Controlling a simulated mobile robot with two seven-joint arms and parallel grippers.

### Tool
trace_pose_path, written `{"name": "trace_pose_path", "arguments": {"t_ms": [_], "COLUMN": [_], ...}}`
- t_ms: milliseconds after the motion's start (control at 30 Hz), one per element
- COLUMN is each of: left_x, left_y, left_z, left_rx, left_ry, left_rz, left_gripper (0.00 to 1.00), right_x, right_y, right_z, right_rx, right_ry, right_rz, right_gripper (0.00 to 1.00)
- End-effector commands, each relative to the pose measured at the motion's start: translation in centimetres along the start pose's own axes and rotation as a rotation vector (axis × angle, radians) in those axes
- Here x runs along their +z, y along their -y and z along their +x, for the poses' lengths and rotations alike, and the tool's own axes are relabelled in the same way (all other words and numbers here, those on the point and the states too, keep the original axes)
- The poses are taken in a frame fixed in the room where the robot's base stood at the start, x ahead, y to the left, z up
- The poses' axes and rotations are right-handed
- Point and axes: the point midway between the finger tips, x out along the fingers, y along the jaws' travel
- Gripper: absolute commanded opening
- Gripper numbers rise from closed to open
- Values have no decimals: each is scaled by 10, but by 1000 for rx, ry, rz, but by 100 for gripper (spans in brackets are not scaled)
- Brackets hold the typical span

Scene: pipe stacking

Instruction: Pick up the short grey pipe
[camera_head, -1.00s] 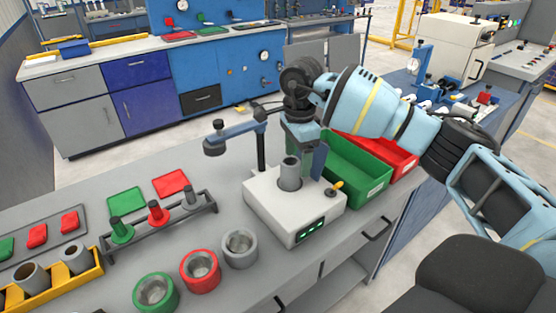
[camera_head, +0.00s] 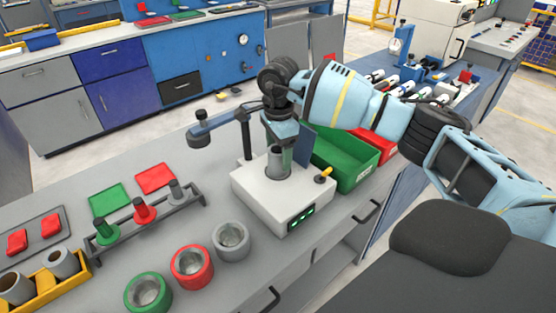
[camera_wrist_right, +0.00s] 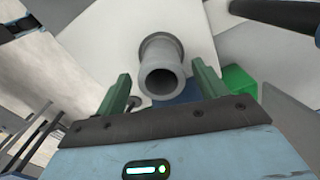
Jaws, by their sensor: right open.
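A grey pipe (camera_head: 279,163) stands upright on a white machine (camera_head: 262,194) in the head view. In the right wrist view its round open end (camera_wrist_right: 161,75) faces the camera, with a wider collar behind it. My right gripper (camera_head: 288,141) is above the pipe, close to its top. In the wrist view its two green fingers (camera_wrist_right: 161,88) are spread apart, one on each side of the pipe's end, with gaps between. The gripper is open and holds nothing. My left gripper is not in view. Two more grey pipes (camera_head: 64,263) sit in a yellow holder.
Green, red and grey rings (camera_head: 232,240) line the front of the bench. A peg rack (camera_head: 150,222) stands left.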

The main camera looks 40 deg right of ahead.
Motion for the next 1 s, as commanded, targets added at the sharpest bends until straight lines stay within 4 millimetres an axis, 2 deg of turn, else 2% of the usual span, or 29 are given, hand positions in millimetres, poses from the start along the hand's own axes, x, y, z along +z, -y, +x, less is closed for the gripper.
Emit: {"name": "trace_pose_path", "arguments": {"t_ms": [233,567,933,1000], "left_x": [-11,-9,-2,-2], "left_y": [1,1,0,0], "left_z": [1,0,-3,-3], "left_rx": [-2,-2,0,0], "left_ry": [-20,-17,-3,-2], "left_rz": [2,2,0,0], "left_gripper": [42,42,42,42], "right_x": [-3,-3,-3,-3], "right_y": [1,1,1,1], "right_z": [33,40,40,39], "right_rx": [3,1,2,1], "right_ry": [0,0,0,0], "right_rz": [-1,0,0,0], "right_gripper": [71,71,23,21]}}
